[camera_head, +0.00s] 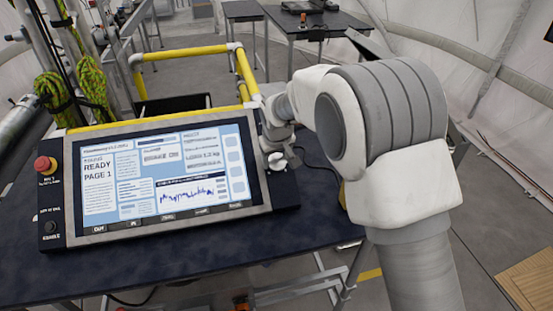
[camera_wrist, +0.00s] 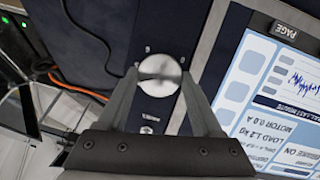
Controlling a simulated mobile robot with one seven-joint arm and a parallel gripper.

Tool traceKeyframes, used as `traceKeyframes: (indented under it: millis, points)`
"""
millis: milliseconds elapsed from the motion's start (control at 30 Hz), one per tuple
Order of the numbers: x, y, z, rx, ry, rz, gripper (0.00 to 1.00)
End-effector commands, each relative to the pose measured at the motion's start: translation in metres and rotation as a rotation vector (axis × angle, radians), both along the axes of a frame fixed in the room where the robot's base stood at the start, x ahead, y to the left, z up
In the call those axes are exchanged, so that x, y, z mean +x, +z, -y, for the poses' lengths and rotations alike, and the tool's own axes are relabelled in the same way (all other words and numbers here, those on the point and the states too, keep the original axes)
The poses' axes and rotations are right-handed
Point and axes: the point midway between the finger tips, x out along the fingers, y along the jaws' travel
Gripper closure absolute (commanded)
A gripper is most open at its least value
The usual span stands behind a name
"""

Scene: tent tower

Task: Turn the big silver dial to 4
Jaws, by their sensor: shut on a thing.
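The big silver dial (camera_wrist: 160,68) shows in the wrist view as a round, shiny metal knob on the dark panel beside the screen. My gripper (camera_wrist: 158,78) has one finger on each side of it and is shut on it. In the head view my gripper (camera_head: 278,150) is at the right edge of the console, and it largely hides the dial there. I cannot read any dial numbers or see where a pointer stands. The screen (camera_head: 160,180) reads "READY" and "PAGE 1" and shows a blue line graph.
A red push button (camera_head: 43,164) and a black knob (camera_head: 50,228) sit on the console's left side. Yellow rails (camera_head: 190,53) stand behind it. The dark table (camera_head: 200,262) is mostly bare in front. Green rope (camera_head: 90,85) hangs at the left.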

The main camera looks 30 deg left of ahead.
Motion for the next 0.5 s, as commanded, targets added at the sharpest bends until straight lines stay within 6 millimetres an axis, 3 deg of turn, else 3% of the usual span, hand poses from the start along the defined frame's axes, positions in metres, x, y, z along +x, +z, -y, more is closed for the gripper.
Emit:
traceKeyframes:
  millis: [300,500]
  points:
    - [-0.0012,-0.0026,-0.0008,-0.107,0.203,0.094,0.89]
    - [-0.0014,-0.0003,-0.0007,-0.124,0.231,0.105,0.89]
